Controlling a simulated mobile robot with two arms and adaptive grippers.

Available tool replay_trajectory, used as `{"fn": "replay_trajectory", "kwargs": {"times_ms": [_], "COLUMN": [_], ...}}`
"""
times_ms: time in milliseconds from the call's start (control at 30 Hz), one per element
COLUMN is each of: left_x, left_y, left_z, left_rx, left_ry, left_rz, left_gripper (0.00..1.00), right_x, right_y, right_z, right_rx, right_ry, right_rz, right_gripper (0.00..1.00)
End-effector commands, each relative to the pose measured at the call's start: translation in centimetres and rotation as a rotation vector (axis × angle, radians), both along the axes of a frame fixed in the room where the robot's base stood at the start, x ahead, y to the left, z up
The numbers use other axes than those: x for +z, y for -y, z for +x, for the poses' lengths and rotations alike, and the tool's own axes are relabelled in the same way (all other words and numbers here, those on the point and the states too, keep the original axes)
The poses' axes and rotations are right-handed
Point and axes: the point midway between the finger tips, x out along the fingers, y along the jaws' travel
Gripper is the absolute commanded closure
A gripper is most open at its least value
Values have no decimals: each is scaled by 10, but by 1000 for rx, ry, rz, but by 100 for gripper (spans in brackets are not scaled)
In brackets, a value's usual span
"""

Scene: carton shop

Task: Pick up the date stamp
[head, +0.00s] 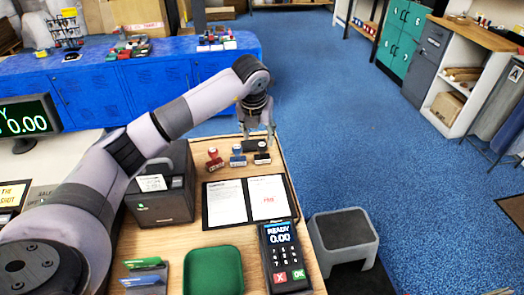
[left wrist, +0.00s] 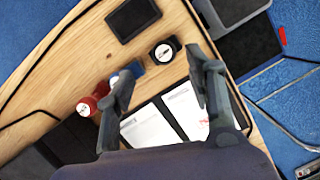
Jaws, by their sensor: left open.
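Three stamps stand in a row on the wooden counter: a red stamp (head: 214,159), a blue stamp (head: 238,156) and a black stamp (head: 262,154). Their labels are too small to read, so I cannot tell which is the date stamp. My left gripper (head: 258,137) is open and empty, pointing down above the counter's far end near the black stamp. In the left wrist view, the black stamp (left wrist: 165,51) shows just beyond the gap between the fingertips (left wrist: 158,66). The blue stamp (left wrist: 134,70) is partly hidden by the left finger. The red stamp (left wrist: 87,106) is farther left. My right gripper is not in view.
A dark pad (left wrist: 133,18) lies beyond the stamps. An open folder with papers (head: 225,203), a card terminal (head: 285,257), a green tray (head: 213,271) and a dark printer (head: 160,205) occupy the nearer counter. A grey step stool (head: 343,239) stands right of it.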

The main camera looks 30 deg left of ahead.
Motion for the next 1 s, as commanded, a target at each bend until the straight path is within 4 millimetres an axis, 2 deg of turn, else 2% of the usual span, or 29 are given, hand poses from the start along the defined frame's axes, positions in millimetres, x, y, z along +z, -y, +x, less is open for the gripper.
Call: {"fn": "replay_trajectory", "kwargs": {"times_ms": [200,333,467,600,867,1000], "left_x": [-18,-27,-45,-63,-68,-68], "left_y": [-1,0,2,0,0,0], "left_z": [6,9,17,22,24,24], "left_rx": [0,0,0,0,-1,0], "left_ry": [0,-4,-5,-2,1,1], "left_rz": [-1,-1,-1,-1,0,-1], "left_gripper": [51,51,51,51,51,58], "right_x": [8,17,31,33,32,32], "right_y": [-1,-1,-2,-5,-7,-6], "right_z": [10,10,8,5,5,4], "right_rx": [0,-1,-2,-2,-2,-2], "right_ry": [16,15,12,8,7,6], "right_rz": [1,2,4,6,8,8], "right_gripper": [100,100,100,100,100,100]}}
